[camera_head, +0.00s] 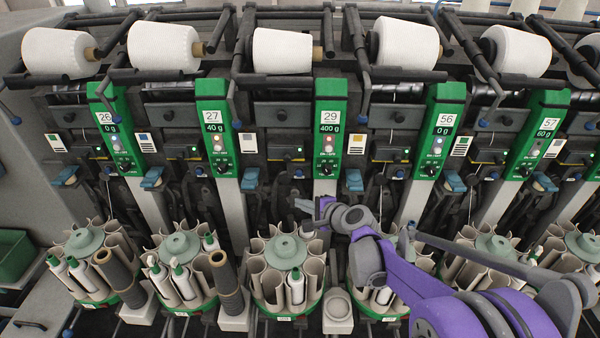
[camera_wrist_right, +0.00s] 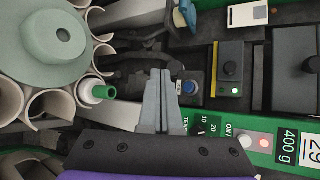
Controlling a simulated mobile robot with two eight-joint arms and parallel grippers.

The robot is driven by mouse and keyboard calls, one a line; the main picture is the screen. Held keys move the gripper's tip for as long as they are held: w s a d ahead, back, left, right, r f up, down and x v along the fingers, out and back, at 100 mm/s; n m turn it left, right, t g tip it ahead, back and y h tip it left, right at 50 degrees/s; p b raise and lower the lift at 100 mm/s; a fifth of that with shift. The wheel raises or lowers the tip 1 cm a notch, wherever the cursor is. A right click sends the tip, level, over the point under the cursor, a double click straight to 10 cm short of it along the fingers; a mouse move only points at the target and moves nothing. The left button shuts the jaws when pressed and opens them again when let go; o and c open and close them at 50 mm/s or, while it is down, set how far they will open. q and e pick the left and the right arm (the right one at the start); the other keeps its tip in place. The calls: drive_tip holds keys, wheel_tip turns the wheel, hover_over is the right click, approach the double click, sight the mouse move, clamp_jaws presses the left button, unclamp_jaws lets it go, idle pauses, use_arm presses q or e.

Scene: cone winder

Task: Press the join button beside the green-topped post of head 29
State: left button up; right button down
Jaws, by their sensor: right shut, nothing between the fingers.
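The panel of head 29 (camera_head: 329,130) is the green top of a grey post at the middle of the head view. It also shows at the lower right of the wrist view (camera_wrist_right: 262,140), reading 29 and 400 g. A small round blue button (camera_wrist_right: 189,87) sits on a dark block beside this post, below a box with a green light (camera_wrist_right: 230,70). My right gripper (camera_head: 302,204) is shut and empty, below the button in the head view. In the wrist view its fingertips (camera_wrist_right: 163,75) lie just left of the button, with a visible gap. My left gripper is out of view.
A round bobbin magazine (camera_head: 287,255) stands below head 29; a green-tipped bobbin (camera_wrist_right: 103,92) is close to my fingers in the wrist view. Blue levers (camera_head: 354,180) stick out between the heads. Neighbouring posts 27 (camera_head: 215,130) and 56 (camera_head: 440,130) stand on either side.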

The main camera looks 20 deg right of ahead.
drive_tip(key=shift+w, duration=0.1)
idle(0.3)
approach(296, 177)
drive_tip(key=shift+s+a+f+x, duration=0.1)
drive_tip(key=shift+a+x, duration=0.05)
drive_tip(key=shift+x, duration=0.7)
drive_tip(key=shift+s+a+f+x, duration=0.1)
drive_tip(key=shift+a+x, duration=0.1)
drive_tip(key=shift+x, duration=0.65)
drive_tip(key=shift+s+a+x, duration=0.1)
drive_tip(key=shift+a+x, duration=0.05)
drive_tip(key=shift+x, duration=0.75)
drive_tip(key=shift+w, duration=0.1)
drive_tip(key=shift+w+d, duration=0.2)
drive_tip(key=shift+w, duration=0.1)
drive_tip(key=shift+w+d, duration=0.2)
drive_tip(key=shift+w, duration=0.2)
idle(0.6)
idle(0.3)
drive_tip(key=shift+s+a, duration=0.4)
drive_tip(key=shift+s, duration=0.4)
drive_tip(key=shift+s+a, duration=0.35)
drive_tip(key=shift+s, duration=0.4)
drive_tip(key=shift+s+a, duration=0.35)
drive_tip(key=shift+s, duration=0.4)
drive_tip(key=shift+s+a, duration=0.4)
drive_tip(key=shift+s, duration=0.35)
